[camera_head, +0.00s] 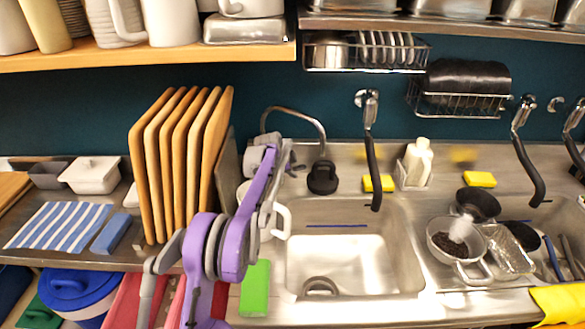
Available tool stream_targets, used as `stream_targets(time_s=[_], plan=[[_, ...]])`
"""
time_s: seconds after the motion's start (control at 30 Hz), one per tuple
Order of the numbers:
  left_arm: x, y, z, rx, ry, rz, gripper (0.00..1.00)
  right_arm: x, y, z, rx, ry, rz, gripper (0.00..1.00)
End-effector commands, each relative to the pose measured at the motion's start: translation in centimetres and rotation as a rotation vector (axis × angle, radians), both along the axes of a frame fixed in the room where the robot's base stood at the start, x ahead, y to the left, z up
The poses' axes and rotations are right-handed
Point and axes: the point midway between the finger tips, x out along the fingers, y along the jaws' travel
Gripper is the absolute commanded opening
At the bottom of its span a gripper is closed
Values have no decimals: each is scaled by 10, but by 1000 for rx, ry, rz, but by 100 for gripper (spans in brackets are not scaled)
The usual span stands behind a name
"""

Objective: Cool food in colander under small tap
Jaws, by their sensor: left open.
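A metal colander (440,232) holding dark food, apparently beans, stands at the right, by the right-hand sink. A dark round bowl or strainer (482,204) is at its back edge, and a pale streak lies between them. A thin curved tap (297,110) rises behind the left part of the middle sink (350,262). A larger tap with a black hose (373,160) hangs from the wall right of it. My left gripper (272,172), on a purple and grey arm, is open left of the sink, well away from the colander. My right gripper does not show.
Wooden boards (180,165) stand upright close left of my arm. A green sponge (255,288) lies at the front counter edge. A foil-like tray (508,250) sits right of the colander. Shelves and wire racks (460,100) overhang the counter. The middle sink is mostly empty.

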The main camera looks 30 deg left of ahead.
Motion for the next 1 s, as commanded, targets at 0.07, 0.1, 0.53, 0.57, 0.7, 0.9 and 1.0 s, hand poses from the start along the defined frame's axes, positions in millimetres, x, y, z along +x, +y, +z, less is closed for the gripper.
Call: stream_targets(time_s=[0.07, 0.1, 0.53, 0.57, 0.7, 0.9, 1.0], plan=[[2, 0, -3, 0, 0, 0, 55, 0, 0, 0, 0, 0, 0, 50], [3, 0, -4, 0, 0, 0, 55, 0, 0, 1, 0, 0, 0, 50], [3, 0, -4, 1, 1, 1, 21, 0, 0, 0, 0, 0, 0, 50], [3, 0, -4, 1, 1, 1, 16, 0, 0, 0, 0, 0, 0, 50], [3, 0, -4, 1, 1, 1, 0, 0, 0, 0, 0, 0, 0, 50], [3, 0, -4, 1, 1, 1, 0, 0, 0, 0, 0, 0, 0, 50], [3, 0, -4, 1, 1, 1, 0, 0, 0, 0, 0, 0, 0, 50]])
